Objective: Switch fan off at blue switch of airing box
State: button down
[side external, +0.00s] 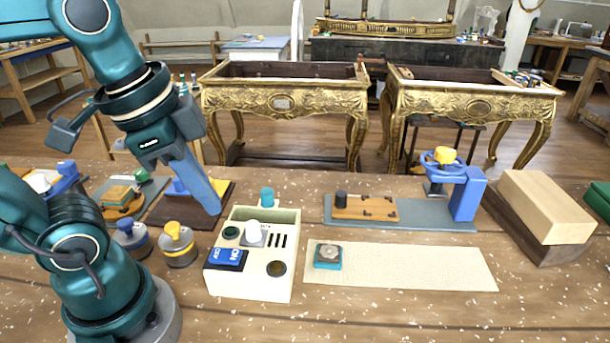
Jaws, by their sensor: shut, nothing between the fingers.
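The airing box (251,284) is a cream, open-topped box on the bench at centre left. Its blue switch (228,257) sits on the front left of the sloped face, with white ON and OFF lettering. I cannot tell which side is pressed in. The box also carries a white knob, a dark green button, a row of dark slots and a round dark dial. My gripper (215,209) points down with its blue fingers shut and empty. The fingertips are just left of the box's back left corner, above and behind the switch, and appear apart from it.
Two small jars, one with a blue top (131,238) and one yellow (178,243), stand left of the box. A cream mat (420,270) with a small teal block (328,257) lies right. Behind it is a blue clamp fixture (467,195). A wooden block (545,208) stands far right.

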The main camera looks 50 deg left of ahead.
aim_at(240, 253)
jog(key=w+r+m+g, duration=0.1)
jog(key=w+a+r+m+g, duration=0.1)
jog(key=w+r+m+g, duration=0.1)
jog(key=shift+w+a+m, duration=0.15)
jog(key=shift+a+m, duration=0.1)
jog(key=shift+m, duration=0.15)
notch_tip(240, 253, down, 14)
jog(key=shift+d+r, duration=0.1)
dwell(0.8)
jog(key=shift+w, duration=0.1)
